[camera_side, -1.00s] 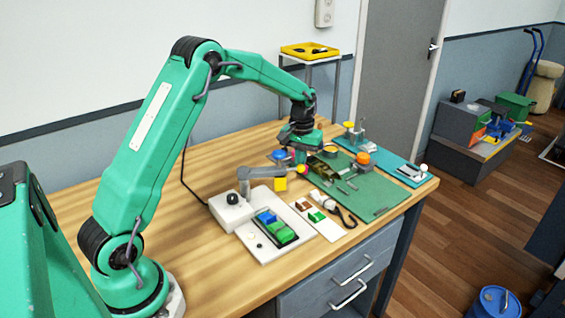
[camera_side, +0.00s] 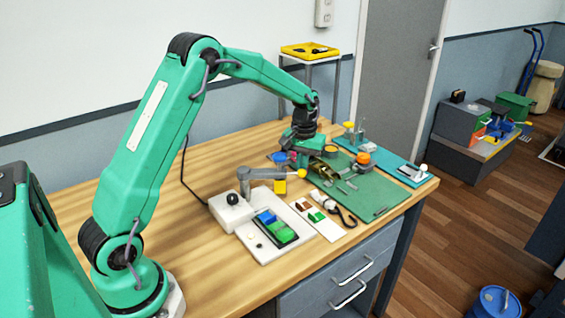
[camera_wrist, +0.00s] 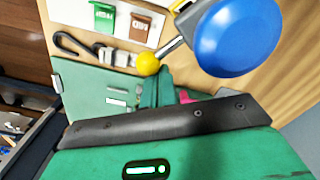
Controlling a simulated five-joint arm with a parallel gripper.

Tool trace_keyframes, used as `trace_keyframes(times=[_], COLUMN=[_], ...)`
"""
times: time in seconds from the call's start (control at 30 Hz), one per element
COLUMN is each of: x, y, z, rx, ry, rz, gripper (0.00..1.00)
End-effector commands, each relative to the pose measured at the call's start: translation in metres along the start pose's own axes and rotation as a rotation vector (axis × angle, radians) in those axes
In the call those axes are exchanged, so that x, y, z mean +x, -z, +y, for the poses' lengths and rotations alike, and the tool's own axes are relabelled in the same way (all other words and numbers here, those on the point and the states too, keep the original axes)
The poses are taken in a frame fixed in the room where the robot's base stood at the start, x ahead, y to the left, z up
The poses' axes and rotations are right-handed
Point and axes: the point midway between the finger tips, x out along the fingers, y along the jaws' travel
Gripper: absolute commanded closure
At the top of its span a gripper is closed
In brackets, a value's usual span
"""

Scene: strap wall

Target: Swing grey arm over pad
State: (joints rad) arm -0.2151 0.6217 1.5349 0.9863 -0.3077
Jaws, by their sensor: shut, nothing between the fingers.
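The grey arm (camera_side: 262,173) extends right from an upright post beside a white box with a black knob (camera_side: 232,198). A yellow ball (camera_side: 301,174) is at its free end, and a yellow block (camera_side: 280,187) shows just below it. My gripper (camera_side: 298,162) is shut and empty, close behind the ball in the side view; contact cannot be told. In the wrist view, the shut fingers (camera_wrist: 157,86) are beside the yellow ball (camera_wrist: 148,64), and a blue disc (camera_wrist: 238,38) covers part of the arm. Which surface is the pad is unclear; a green mat (camera_side: 375,195) lies to the right.
A white board (camera_side: 262,249) holds blue and green blocks in front. A card (camera_side: 318,224) with brown and green patches and a dark looped tool (camera_side: 345,213) lie near the mat. An orange-topped part (camera_side: 363,158) stands behind. Bare wood is at left.

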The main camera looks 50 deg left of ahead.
Motion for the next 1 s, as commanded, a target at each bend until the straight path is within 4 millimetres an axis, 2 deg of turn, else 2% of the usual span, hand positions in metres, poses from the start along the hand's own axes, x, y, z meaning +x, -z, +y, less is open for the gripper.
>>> trace_keyframes(times=[0.33, 1.0], x=[0.0, -0.001], y=[-0.013, -0.021], z=[0.009, 0.013], rx=[0.0, 0.0], ry=[-0.001, 0.0], rz=[0.002, 0.001], gripper=[1.0, 1.0])
